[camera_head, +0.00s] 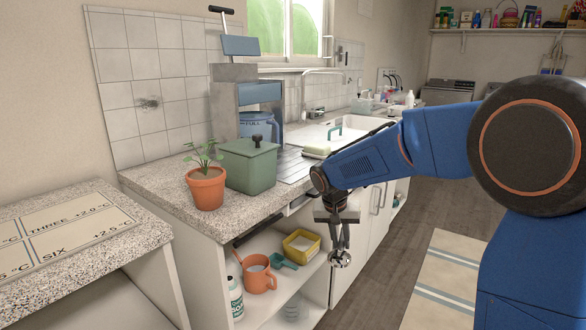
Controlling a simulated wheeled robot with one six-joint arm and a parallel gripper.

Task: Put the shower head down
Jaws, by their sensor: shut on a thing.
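My gripper (338,238) points down in front of the counter's front edge, in the middle of the head view. It is shut on a small, shiny metal shower head (340,259), which hangs below the fingers in the air. Part of the shower head is hidden by the fingers. The shower head is to the right of the open shelf and apart from the floor.
A speckled counter (150,180) holds a potted plant (207,188), a green canister (249,166) and a grey stand. A striped rug (450,265) lies right.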

